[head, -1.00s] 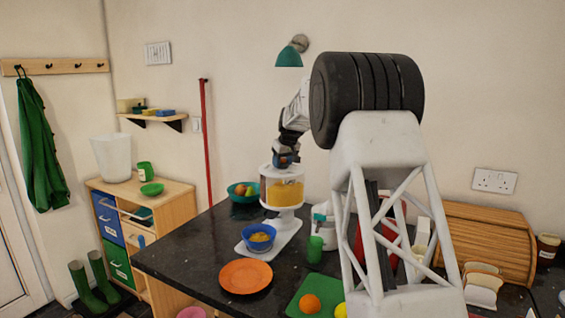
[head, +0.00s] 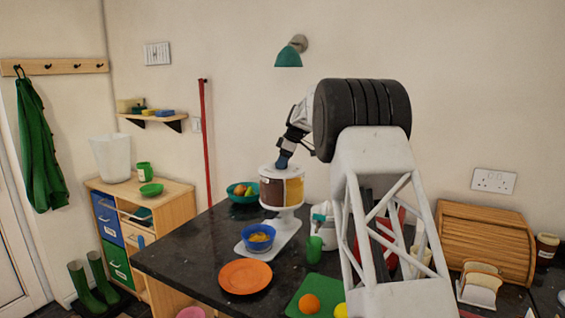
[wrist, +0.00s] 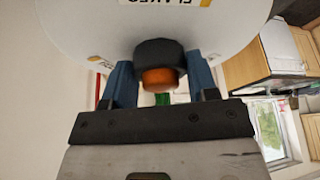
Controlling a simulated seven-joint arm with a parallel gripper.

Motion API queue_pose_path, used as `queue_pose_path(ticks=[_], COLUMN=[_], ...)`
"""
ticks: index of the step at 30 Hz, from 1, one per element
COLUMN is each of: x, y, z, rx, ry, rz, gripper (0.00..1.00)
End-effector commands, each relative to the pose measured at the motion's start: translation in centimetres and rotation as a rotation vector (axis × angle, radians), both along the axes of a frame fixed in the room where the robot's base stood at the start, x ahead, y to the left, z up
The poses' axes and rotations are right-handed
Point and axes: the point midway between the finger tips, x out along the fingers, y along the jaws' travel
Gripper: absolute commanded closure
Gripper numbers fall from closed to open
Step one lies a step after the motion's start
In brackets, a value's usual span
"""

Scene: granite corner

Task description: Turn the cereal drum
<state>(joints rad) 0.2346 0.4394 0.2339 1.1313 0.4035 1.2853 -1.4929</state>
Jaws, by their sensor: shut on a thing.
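The cereal drum (head: 271,190) is a clear cylinder with a white top on a white stand (head: 285,232). Its front shows a brown section on the left and a yellow one on the right. My gripper (head: 282,162) comes down on the drum's top from above, with the arm tilted. In the wrist view, my gripper's blue fingers (wrist: 161,84) stand either side of a dark knob (wrist: 160,52) with an orange end, by the white lid (wrist: 90,25) with its partly cut-off lettering. The gripper is shut on the knob. A blue bowl (head: 258,245) with yellow contents sits on the stand's base.
An orange plate (head: 245,277) lies in front on the dark counter (head: 180,255). A green cup (head: 314,250) and a white appliance (head: 323,224) stand to the right. A green fruit bowl (head: 237,196) is behind left. A green board (head: 296,300) holds fruit.

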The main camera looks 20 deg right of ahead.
Motion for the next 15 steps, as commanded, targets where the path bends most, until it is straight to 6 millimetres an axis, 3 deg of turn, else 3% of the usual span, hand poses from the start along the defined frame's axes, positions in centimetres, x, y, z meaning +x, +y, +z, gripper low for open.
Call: queue_pose_path(ticks=[15], x=[0.17], y=[0.01], z=[0.11], rx=[-0.001], ry=[-0.002], rz=[0.365], gripper=[0.89])
